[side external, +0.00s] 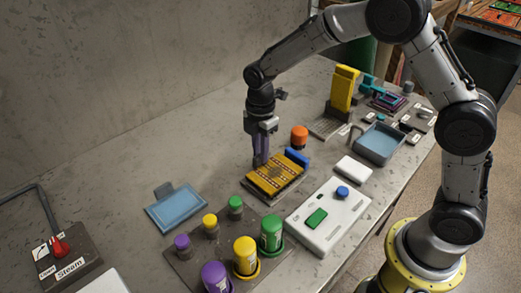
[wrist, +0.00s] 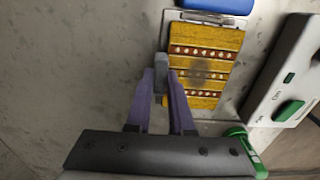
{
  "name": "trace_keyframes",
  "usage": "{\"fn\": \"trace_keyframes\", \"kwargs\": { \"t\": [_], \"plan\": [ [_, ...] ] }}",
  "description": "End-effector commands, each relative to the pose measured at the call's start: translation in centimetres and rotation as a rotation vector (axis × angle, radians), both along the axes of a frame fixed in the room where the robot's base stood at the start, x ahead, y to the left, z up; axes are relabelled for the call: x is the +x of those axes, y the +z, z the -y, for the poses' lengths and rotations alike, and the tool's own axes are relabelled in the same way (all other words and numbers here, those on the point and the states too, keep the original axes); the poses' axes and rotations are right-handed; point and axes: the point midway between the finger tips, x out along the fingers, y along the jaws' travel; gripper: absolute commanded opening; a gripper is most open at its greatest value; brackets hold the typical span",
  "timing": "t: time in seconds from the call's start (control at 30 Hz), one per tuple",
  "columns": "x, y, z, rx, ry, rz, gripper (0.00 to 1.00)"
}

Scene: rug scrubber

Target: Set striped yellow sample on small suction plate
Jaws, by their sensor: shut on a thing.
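The striped yellow sample (side external: 276,176) is a flat yellow pad with brown, dotted bands and a dark smudge. It lies over a grey plate (side external: 290,190), whose rim shows around it; I cannot tell whether they touch. The sample also shows in the wrist view (wrist: 205,65). My gripper (side external: 261,160) points down at the sample's far left edge, its purple fingers (wrist: 161,85) close together and shut at that edge. A small grey piece and a bit of orange show between the fingers; the exact contact is hidden. A light blue plate with a grey tab (side external: 175,207) lies flat to the left.
A blue bar (side external: 297,157) and an orange cylinder (side external: 299,136) are behind the sample. A white box with a green button (side external: 328,216) stands to its right. Several coloured jars (side external: 245,256) stand in front. A steam switch box (side external: 66,262) is at far left. The back-left table is clear.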

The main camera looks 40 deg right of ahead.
Motion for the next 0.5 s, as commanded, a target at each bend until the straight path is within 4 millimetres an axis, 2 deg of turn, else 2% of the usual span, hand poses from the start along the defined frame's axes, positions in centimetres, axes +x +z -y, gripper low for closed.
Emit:
{"fn": "trace_keyframes", "kwargs": {
  "t": [0.5],
  "plan": [
    [0.0,-0.71,0.0,0.0,0.0,0.0,0.0]
  ]
}}
